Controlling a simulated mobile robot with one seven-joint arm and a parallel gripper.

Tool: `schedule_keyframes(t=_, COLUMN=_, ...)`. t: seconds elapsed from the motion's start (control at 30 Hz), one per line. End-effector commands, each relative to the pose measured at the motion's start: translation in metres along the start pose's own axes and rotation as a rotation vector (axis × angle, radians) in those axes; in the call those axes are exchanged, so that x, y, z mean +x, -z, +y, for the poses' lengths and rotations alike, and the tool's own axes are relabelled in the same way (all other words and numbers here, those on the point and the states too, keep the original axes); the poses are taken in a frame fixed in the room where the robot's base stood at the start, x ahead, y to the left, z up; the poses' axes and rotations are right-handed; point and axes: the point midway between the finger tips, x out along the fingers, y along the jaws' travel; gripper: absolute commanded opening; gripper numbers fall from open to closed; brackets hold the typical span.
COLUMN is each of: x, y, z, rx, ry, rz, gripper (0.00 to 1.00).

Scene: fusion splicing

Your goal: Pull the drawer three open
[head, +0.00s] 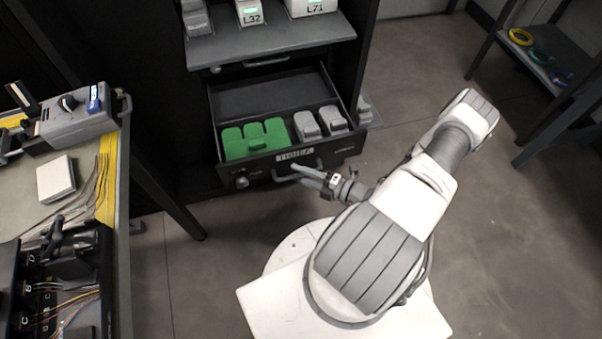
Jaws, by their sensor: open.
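The drawer (237,170) labelled "THREE" is pulled out of the dark cabinet, and its inside shows. It holds green blocks (255,138) at the left and grey blocks (308,127) at the right. A handle (283,174) and a round knob (241,182) sit on its front. My gripper (297,174) is open at the drawer front, close to the handle. I cannot tell whether the fingers touch the handle or are around it. My arm comes in from the right.
A grey shelf (270,43) with labelled devices stands above the drawer, and another handle (265,62) shows below it. A workbench (112,235) with a grey machine (75,118) is at the left. A rack (543,66) with coloured rings stands at the right.

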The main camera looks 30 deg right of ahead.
Motion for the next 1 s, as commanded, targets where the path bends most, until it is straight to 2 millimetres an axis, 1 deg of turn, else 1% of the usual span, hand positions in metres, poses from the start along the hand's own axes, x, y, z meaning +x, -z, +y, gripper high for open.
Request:
schedule_keyframes(t=0.07, x=-0.004, y=0.000, z=0.000, rx=0.000, ry=0.001, rz=-0.002, gripper=0.48)
schedule_keyframes(t=0.17, x=-0.016, y=-0.001, z=0.002, rx=-0.001, ry=0.000, rz=-0.003, gripper=0.48)
schedule_keyframes(t=0.27, x=-0.037, y=-0.001, z=0.002, rx=-0.002, ry=0.002, rz=-0.004, gripper=0.48)
schedule_keyframes(t=0.5, x=-0.097, y=-0.001, z=0.002, rx=-0.001, ry=0.003, rz=-0.004, gripper=0.48)
schedule_keyframes(t=0.7, x=-0.141, y=-0.001, z=0.001, rx=-0.002, ry=0.002, rz=-0.004, gripper=0.48)
schedule_keyframes(t=0.83, x=-0.160, y=-0.001, z=0.001, rx=-0.001, ry=0.001, rz=-0.003, gripper=0.48)
schedule_keyframes(t=1.0, x=-0.173, y=0.000, z=0.000, rx=-0.001, ry=0.001, rz=-0.001, gripper=0.48)
